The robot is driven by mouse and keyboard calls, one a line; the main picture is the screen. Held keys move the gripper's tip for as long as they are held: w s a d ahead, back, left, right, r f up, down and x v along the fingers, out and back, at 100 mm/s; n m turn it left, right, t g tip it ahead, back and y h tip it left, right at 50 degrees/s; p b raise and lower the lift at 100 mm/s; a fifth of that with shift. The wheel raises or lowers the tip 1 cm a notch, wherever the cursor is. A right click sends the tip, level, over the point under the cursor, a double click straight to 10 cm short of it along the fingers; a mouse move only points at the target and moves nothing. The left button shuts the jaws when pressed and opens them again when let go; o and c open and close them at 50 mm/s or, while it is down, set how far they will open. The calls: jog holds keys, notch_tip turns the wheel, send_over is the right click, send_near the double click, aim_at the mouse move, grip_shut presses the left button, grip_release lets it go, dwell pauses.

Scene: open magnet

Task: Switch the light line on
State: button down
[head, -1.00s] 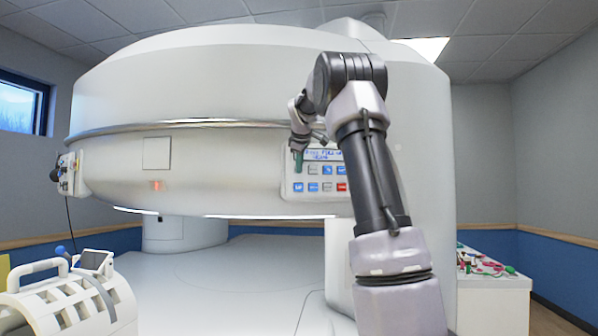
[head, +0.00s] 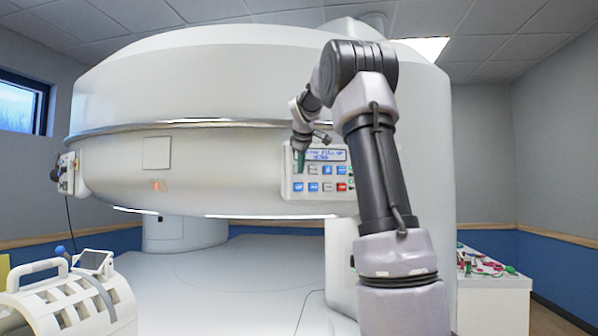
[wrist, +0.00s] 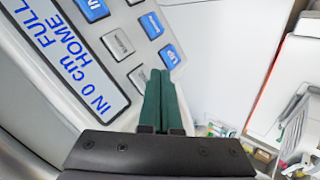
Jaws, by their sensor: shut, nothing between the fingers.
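The control panel (head: 287,190) is on the front of the magnet housing and has a blue-lit display above rows of blue, grey and red buttons. In the wrist view its display (wrist: 62,58) reads "IN 0 cm FULL HOME". My gripper (head: 300,172) is in front of the panel's left side, its green fingers shut and empty. In the wrist view the fingertips (wrist: 160,73) are beside a grey button (wrist: 138,78) and a blue button (wrist: 169,55); I cannot tell whether they touch. Another grey button (wrist: 117,42) is clear of the fingers. The small labels are too small to read surely.
The large white magnet (head: 240,100) overhangs a white table surface (head: 240,270). A white slotted coil (head: 70,300) stands at the lower left. A white counter with small coloured items (head: 490,285) is at the right.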

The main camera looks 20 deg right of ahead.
jog(key=shift+s+a, duration=0.2)
jog(key=shift+s, duration=0.95)
jog(key=shift+s+a, duration=0.15)
jog(key=shift+s, duration=0.95)
jog(key=s+a+f+m+y, duration=0.1)
jog(key=s+a+f+m, duration=0.3)
jog(key=s, duration=0.7)
jog(key=s+a+f+m+y, duration=0.2)
jog(key=s+a+f+m, duration=0.2)
jog(key=s+a+f, duration=0.3)
jog(key=s+a+f+m+g+y, duration=0.1)
jog(key=s+a+f+m, duration=0.3)
jog(key=s, duration=1.3)
notch_tip(320, 180, down, 3)
jog(key=shift+a+r+m+y, duration=0.15)
jog(key=shift+a+m+y, duration=0.25)
jog(key=shift+a, duration=0.85)
jog(key=shift+w+d, duration=0.1)
jog(key=shift+d, duration=0.05)
